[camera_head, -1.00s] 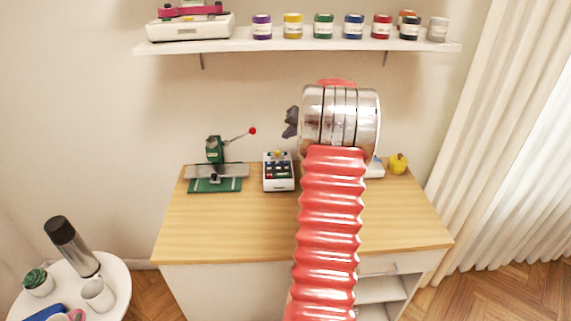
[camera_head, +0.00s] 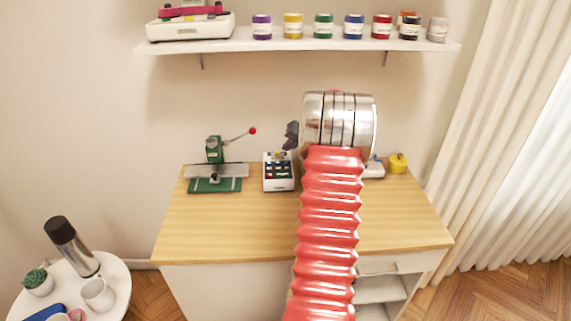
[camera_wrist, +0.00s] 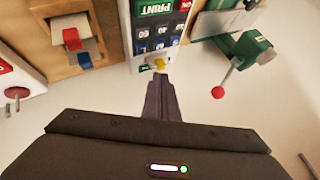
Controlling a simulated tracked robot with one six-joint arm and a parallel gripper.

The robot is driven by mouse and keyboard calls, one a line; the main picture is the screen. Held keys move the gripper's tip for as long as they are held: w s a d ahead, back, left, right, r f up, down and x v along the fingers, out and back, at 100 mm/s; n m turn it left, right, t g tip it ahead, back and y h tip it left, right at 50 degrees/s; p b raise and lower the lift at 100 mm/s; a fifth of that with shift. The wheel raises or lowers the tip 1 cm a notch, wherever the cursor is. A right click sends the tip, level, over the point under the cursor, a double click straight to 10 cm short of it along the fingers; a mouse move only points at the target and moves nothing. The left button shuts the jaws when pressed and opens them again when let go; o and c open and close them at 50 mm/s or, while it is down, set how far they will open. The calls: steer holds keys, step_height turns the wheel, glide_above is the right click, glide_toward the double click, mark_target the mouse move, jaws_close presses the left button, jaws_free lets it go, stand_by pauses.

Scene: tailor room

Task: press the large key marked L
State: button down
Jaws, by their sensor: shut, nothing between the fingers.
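A white keypad device (camera_head: 279,184) stands on the wooden desk, left of my arm in the head view. In the wrist view the device (camera_wrist: 126,22) shows a green PRINT key (camera_wrist: 153,8) and several dark blue keys (camera_wrist: 156,38). I cannot make out an L on any key. A small yellow part (camera_wrist: 159,64) sits at its near end. My gripper (camera_wrist: 160,80) is shut and empty, its tips close to the yellow part in the picture; I cannot tell whether they touch. In the head view my gripper (camera_head: 291,134) is a dark shape partly hidden behind my metal wrist.
A green press with a red-knobbed lever (camera_head: 214,150) stands left of the device. A yellow object (camera_head: 398,163) is at the desk's right back. A shelf (camera_head: 300,46) with several paint jars hangs above. The front left of the desk (camera_head: 225,230) is clear.

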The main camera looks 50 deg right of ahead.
steer(key=shift+f, duration=1.8)
steer(key=shift+f, duration=0.8)
stand_by(1.7)
steer(key=shift+r, duration=0.85)
step_height(320, 180, up, 5)
stand_by(0.8)
stand_by(0.7)
